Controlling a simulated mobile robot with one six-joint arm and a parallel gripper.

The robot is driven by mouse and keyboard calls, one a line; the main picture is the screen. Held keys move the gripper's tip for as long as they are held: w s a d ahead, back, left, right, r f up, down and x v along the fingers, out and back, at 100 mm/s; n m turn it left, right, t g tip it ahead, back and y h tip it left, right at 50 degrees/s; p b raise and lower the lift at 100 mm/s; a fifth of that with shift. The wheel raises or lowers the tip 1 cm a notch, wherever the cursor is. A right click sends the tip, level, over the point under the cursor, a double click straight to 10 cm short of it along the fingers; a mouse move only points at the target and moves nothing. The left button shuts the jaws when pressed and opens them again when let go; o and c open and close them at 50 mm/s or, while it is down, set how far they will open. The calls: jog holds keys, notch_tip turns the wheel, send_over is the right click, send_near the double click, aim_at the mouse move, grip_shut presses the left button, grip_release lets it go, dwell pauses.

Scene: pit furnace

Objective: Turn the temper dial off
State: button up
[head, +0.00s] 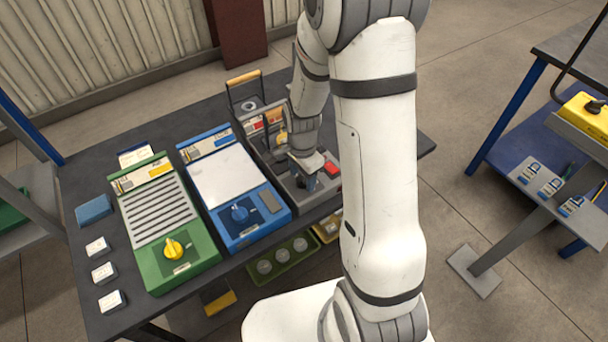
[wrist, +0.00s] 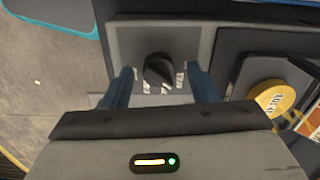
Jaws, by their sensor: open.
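A black dial (wrist: 158,70) with a pale mark sits on a grey panel (wrist: 196,38) in the wrist view. My gripper (wrist: 160,76) is open, with one blue finger on each side of this dial; I cannot tell whether they touch it. In the head view my gripper (head: 303,176) is over the front of the grey unit (head: 318,198), and mostly hides its dial. A green unit (head: 203,252) has a yellow dial (head: 174,249), and a blue unit (head: 262,232) has a blue dial (head: 239,213). The labels are too small to tell which is the temper dial.
The units stand side by side on a dark table (head: 75,183). White blocks (head: 103,272) and a blue block (head: 94,209) lie at its left. A red part (head: 331,168) is right of my gripper. A yellow round tag (wrist: 270,98) is close on the right in the wrist view.

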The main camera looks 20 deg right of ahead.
jog(key=shift+f, duration=0.2)
jog(key=shift+c, duration=0.2)
jog(key=c, duration=0.9)
jog(key=shift+n, duration=0.3)
jog(key=n+b, duration=0.1)
jog(key=n, duration=0.2)
jog(key=shift+n+b, duration=0.45)
jog(key=shift+n, duration=1.65)
jog(key=shift+r, duration=0.1)
